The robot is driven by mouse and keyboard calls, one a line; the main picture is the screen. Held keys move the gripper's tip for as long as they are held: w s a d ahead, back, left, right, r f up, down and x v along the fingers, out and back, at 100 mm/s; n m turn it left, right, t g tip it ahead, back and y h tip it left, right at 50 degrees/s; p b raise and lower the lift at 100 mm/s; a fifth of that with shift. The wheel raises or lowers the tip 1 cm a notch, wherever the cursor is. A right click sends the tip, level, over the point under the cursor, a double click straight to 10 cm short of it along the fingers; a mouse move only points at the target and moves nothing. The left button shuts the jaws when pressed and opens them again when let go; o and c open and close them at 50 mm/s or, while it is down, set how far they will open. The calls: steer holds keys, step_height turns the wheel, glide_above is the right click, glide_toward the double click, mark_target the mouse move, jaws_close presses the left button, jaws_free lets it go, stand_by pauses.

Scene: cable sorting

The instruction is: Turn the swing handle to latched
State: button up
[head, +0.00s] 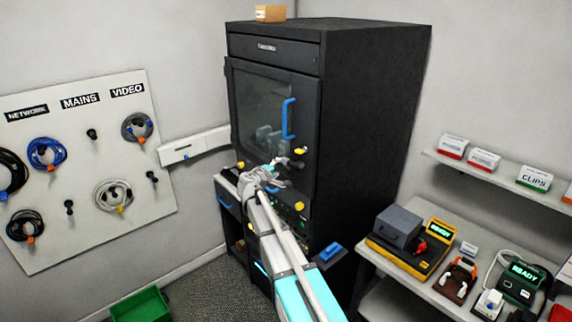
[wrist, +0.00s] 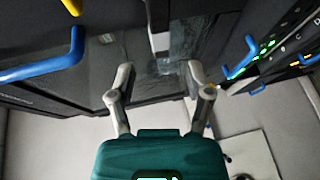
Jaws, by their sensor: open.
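The cabinet door (head: 262,105) is dark with a glass window and looks shut. A blue handle (head: 289,118) stands upright on its right side. A yellow part (head: 300,151) and a dark knob-like part (head: 297,164) sit just below it. My gripper (head: 272,168) is in front of the lower door, at its bottom edge. In the wrist view my gripper (wrist: 157,80) is open, its fingers apart with nothing gripped. A grey upright bar (wrist: 158,28) shows just beyond the fingers, perhaps the swing handle; I cannot tell its angle. A blue handle (wrist: 45,60) shows at left.
A lower panel with lit indicators and blue pulls (wrist: 240,58) lies close to the right of my fingers. A pegboard (head: 92,215) with cables stands left, a bench (head: 385,262) with devices right. A green bin (head: 142,305) is on the floor.

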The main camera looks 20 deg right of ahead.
mark_target(285, 162)
steer(key=b+x, duration=0.1)
steer(key=x, duration=0.7)
jaws_close()
stand_by(0.4)
